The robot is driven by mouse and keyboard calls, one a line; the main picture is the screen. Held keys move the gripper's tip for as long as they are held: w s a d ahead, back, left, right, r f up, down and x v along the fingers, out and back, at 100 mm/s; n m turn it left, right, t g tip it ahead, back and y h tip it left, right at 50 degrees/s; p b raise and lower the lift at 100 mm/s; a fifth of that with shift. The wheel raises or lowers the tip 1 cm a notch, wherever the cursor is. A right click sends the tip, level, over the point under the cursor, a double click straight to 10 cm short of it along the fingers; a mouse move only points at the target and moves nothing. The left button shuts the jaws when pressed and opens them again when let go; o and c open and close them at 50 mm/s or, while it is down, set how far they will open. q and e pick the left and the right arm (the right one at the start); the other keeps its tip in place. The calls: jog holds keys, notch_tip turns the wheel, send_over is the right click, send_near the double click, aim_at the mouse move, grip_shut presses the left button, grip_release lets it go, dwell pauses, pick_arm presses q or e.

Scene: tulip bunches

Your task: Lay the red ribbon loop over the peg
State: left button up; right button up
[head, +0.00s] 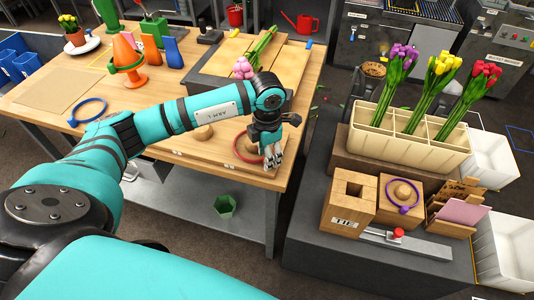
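The red ribbon loop (238,153) is at the front right of the wooden table, around or beside a round wooden knob. My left gripper (271,160) points down at the loop's right side and covers part of it. Whether its fingers hold the loop cannot be told. A wooden peg with a round top (402,191) stands on a small wooden block on the grey stand at the right, beside a block marked TIE (344,222). A purple loop (389,194) lies around this peg. My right gripper is not in view.
A cream planter (440,148) with purple, yellow and red tulips stands behind the peg. Pink tulips (245,67) lie on a board. A blue loop (73,122), another wooden knob (203,132) and an orange cone (128,52) are on the table. A floor gap separates table and stand.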

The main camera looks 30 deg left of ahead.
pick_arm(q)
jog(key=shift+o, duration=1.4)
jog(key=shift+r, duration=0.1)
notch_tip(320, 180, up, 12)
